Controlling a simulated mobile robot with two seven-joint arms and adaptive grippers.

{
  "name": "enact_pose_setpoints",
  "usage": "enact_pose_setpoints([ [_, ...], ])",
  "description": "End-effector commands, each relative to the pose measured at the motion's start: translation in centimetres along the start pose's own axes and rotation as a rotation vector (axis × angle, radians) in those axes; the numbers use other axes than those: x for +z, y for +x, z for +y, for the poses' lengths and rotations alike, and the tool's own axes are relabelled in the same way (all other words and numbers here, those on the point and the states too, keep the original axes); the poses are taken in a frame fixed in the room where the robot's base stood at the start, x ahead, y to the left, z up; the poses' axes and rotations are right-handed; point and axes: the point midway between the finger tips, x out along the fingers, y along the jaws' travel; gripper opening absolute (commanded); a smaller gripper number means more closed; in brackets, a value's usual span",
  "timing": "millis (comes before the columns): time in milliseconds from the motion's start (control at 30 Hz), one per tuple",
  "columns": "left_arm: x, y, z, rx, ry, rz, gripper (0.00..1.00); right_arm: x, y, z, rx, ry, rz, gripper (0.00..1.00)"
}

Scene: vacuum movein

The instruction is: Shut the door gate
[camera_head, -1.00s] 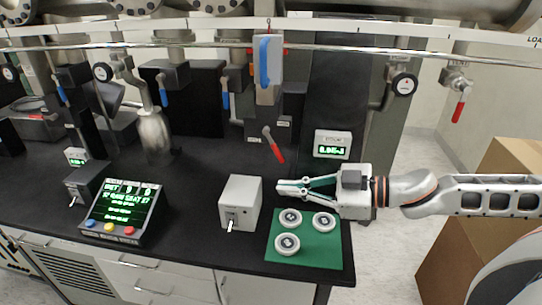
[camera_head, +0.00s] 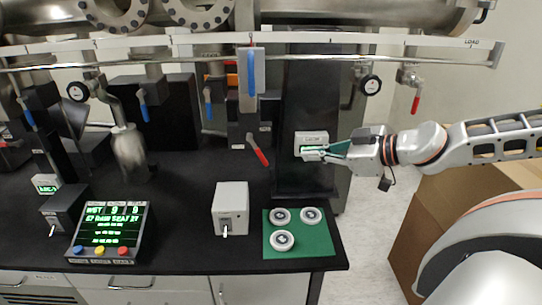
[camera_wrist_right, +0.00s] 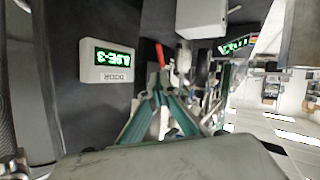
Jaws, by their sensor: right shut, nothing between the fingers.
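My right gripper (camera_head: 312,154) reaches in from the right, shut and empty, in front of the small display box (camera_head: 311,138) and overlapping its lower edge in the picture. Its teal fingers (camera_wrist_right: 160,97) meet at the tips in the wrist view. That view shows the display box (camera_wrist_right: 107,62) labelled DOOR, with green digits. A lever with a red handle (camera_head: 258,150) slants down left of the display box; its red handle (camera_wrist_right: 160,54) also shows beyond the fingertips in the wrist view. I cannot tell which part is the door gate. My left gripper is out of view.
A grey block with a blue handle (camera_head: 252,78) hangs on the rail above. A white switch box (camera_head: 230,207), a green mat (camera_head: 318,242) with three round white discs, and a control panel (camera_head: 108,230) stand on the black bench. Cardboard boxes (camera_head: 430,225) stand right.

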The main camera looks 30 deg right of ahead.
Motion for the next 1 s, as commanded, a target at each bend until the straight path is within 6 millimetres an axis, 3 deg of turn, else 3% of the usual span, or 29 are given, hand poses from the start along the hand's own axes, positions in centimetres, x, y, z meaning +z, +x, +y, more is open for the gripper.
enact_pose_setpoints([
  [833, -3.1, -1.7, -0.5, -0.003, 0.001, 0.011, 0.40, 0.0, 6.2, -0.1, -0.001, 0.006, -0.001, 0.00],
  [1000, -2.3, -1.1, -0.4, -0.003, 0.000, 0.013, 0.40, 0.4, 7.0, 0.0, 0.003, 0.001, -0.002, 0.00],
])
